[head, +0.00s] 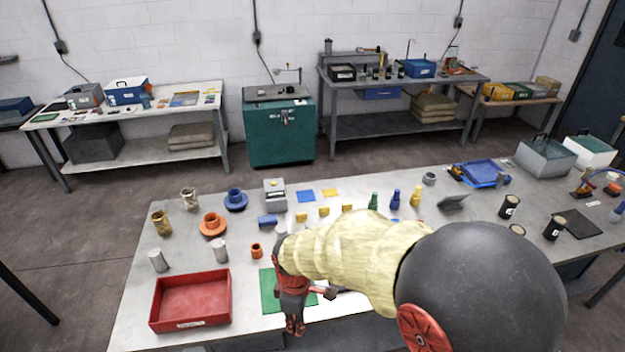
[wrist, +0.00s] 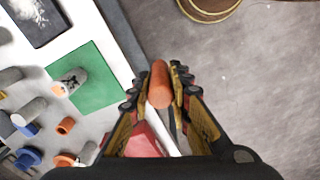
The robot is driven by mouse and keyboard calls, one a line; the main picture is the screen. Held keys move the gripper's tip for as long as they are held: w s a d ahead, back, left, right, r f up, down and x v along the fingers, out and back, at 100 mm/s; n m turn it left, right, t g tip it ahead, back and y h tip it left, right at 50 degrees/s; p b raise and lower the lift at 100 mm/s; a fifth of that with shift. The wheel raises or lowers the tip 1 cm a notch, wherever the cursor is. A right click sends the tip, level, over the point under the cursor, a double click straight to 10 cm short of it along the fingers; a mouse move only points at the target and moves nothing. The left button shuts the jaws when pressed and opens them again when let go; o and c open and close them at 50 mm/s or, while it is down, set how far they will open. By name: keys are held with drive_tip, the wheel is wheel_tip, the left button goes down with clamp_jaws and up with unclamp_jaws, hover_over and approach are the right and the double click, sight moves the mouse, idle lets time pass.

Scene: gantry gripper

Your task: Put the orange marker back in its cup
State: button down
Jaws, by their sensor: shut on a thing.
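In the head view my gripper (head: 295,325) hangs at the table's front, over the right of the green mat; the marker cannot be made out there. In the wrist view a pale cylinder with dark marks (wrist: 72,80) is on the green mat (wrist: 98,82), left of my gripper. I cannot tell which cylinder is the marker's cup.
A red tray (head: 228,300) lies left of the mat, which shows in the head view (head: 268,297). Grey cylinders (head: 220,252), a small orange cup (head: 257,251) and orange and blue dishes stand behind. Several small blocks and bottles fill the table's middle.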

drive_tip(key=w+d+f+m+b, duration=0.5)
drive_tip(key=d+f+m+b, duration=0.3)
drive_tip(key=d+f, duration=0.3)
drive_tip(key=w+d+f+m+b, duration=0.6)
drive_tip(key=d+f+m+b, duration=0.2)
drive_tip(key=d+f, duration=0.3)
drive_tip(key=shift+w+d+f, duration=0.15)
drive_tip(key=shift+d+f, duration=0.25)
drive_tip(key=shift+f, duration=0.3)
